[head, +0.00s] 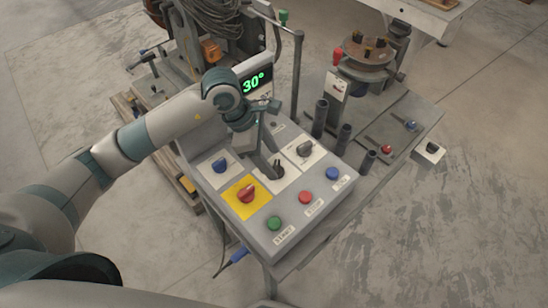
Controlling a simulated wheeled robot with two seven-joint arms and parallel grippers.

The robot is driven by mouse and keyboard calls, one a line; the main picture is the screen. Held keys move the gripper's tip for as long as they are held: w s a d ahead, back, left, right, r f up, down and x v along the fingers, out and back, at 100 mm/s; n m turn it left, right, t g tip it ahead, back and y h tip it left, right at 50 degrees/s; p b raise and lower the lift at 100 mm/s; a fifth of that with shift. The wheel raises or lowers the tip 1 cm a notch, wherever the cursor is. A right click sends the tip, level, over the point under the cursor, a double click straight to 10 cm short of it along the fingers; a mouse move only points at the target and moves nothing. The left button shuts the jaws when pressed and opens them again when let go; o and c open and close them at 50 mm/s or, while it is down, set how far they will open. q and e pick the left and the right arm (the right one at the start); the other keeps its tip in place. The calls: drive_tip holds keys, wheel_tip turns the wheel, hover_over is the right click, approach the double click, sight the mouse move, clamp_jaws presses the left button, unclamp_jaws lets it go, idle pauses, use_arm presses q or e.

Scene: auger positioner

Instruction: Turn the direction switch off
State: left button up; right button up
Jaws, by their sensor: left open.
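The grey control panel (236,216) stands in the middle of the head view. My left gripper (272,170) is open and points down at the white plate (286,181) in the panel's middle row. A dark switch knob seems to be at its fingertips, mostly hidden by them; I cannot tell whether they touch it. A second dark knob (305,149) sits on a white plate further right and is clear of the gripper. The labels on these plates are too small to read, so I cannot tell which is the direction switch. My right gripper is not in view.
A blue knob (220,165) and a red knob on a yellow plate (246,194) lie left of the gripper. Green (273,223), red (305,197) and blue (333,173) buttons line the front. Dark upright tubes (343,138) stand at the right. A display (254,83) reads 30°.

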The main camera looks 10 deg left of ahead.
sight(277, 169)
use_arm(q)
drive_tip(key=shift+x, duration=1.2)
drive_tip(key=c, duration=1.1)
